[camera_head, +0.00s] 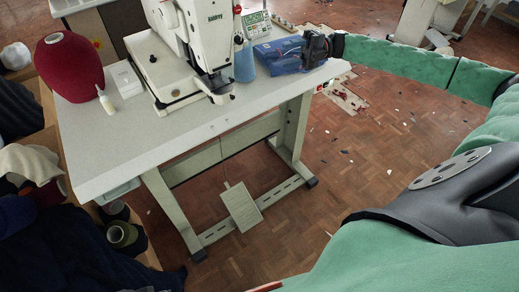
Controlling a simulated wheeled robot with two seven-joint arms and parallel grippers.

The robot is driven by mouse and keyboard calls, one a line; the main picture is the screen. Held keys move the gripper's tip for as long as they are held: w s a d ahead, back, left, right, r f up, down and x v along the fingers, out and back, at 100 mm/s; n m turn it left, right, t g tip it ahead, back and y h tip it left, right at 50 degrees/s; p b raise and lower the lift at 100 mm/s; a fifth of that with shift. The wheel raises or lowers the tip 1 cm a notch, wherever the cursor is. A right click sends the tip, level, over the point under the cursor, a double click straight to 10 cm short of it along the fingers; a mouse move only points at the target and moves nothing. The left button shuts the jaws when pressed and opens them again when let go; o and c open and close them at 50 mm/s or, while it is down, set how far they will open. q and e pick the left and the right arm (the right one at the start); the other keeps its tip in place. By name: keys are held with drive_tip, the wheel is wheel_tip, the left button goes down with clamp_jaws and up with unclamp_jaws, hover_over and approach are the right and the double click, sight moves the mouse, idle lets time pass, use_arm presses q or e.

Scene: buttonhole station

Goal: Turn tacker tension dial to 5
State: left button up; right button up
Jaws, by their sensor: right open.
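The white tacker sewing machine (208,35) stands on the grey-white table (150,137). Its head is cut off by the top edge of the view. Small red and dark round parts (238,10) show on the right side of the head. I cannot tell which one is the tension dial, and no number can be read. My right gripper (313,48) is open at the table's right end, beside or over a blue box (279,55), clearly apart from the machine head. Its fingers are small and dark here. My left gripper is not in view.
A blue bottle (244,62) and a control panel (257,24) stand between machine and gripper. A red thread cone (68,67) and a small white bottle (105,101) are at the left. Fabric piles lie lower left. The table's front is clear; a pedal (241,207) is below.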

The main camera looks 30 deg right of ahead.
drive_tip(key=shift+w+d+f+m+t+h, duration=0.45)
drive_tip(key=shift+w+f+m+t+h, duration=0.8)
drive_tip(key=shift+w+m+t+h, duration=3.05)
drive_tip(key=shift+w+d+f+m+t+h, duration=0.4)
drive_tip(key=shift+w+f+m+t+h, duration=0.8)
drive_tip(key=shift+w+m+t+h, duration=3.05)
drive_tip(key=s+a+f+m+g+h, duration=0.2)
drive_tip(key=s+a+f+m+g, duration=0.3)
drive_tip(key=s+a+f, duration=0.4)
drive_tip(key=s+a+f+m+g+h, duration=0.2)
drive_tip(key=s+a+f+m+g, duration=0.3)
drive_tip(key=s+a+f, duration=0.4)
drive_tip(key=s+m, duration=0.1)
drive_tip(key=s, duration=0.4)
drive_tip(key=shift+s+a+f+m, duration=0.15)
drive_tip(key=shift+s+f+m, duration=0.2)
drive_tip(key=shift+s+f, duration=0.05)
